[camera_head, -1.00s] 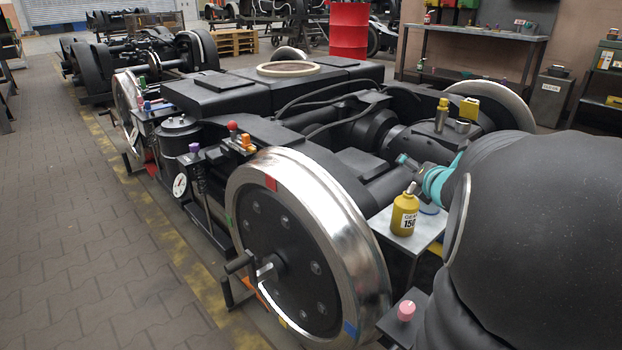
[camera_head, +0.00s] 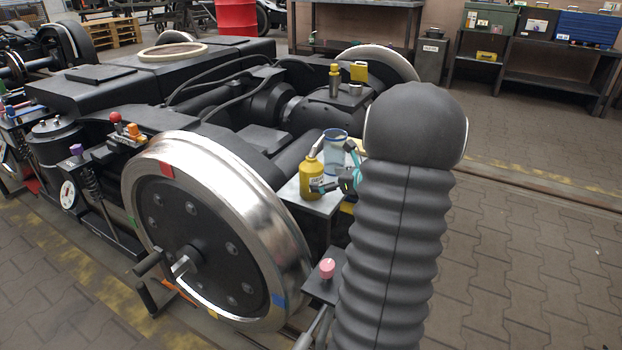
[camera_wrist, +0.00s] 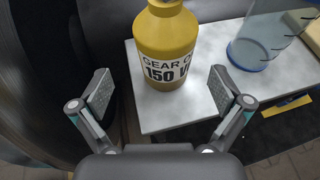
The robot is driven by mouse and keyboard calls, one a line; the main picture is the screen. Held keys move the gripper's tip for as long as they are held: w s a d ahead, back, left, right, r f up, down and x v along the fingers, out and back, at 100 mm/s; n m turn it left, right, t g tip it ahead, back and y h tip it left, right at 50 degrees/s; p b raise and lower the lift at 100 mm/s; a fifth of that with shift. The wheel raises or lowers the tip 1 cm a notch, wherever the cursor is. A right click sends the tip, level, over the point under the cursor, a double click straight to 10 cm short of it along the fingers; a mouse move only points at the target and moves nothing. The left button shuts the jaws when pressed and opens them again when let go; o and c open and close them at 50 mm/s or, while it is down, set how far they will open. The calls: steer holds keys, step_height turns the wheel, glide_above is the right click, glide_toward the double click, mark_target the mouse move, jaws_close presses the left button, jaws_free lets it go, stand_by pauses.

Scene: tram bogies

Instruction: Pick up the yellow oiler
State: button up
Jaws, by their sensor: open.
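The yellow oiler (camera_head: 312,177) stands upright on a small pale grey shelf (camera_head: 322,205) beside the large steel-rimmed wheel. In the wrist view the oiler (camera_wrist: 166,45) is at the top centre, with a white label reading "GEAR" and "150"; its top is cut off. My gripper (camera_wrist: 160,92) is open, with one finger pad on each side of the oiler's lower part in the picture and nothing held. In the head view my gripper (camera_head: 335,187) is partly hidden by my arm and appears close to the oiler.
A clear blue-tinted container (camera_head: 335,148) stands on the same shelf behind the oiler, right of it in the wrist view (camera_wrist: 262,40). The bogie wheel (camera_head: 215,235) rises close at left. A pink-knobbed post (camera_head: 327,268) stands in front. Floor at right is clear.

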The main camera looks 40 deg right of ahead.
mark_target(311, 175)
steer(key=shift+w+d+r+x, duration=0.1)
steer(key=shift+r+x, duration=0.05)
steer(key=shift+x, duration=0.95)
steer(key=shift+w+d+r+x, duration=0.1)
steer(key=shift+d+r+x, duration=0.05)
steer(key=shift+x, duration=0.9)
steer(key=shift+w+d+r+x, duration=0.1)
steer(key=shift+x, duration=1)
steer(key=shift+s, duration=0.1)
steer(key=c, duration=1.6)
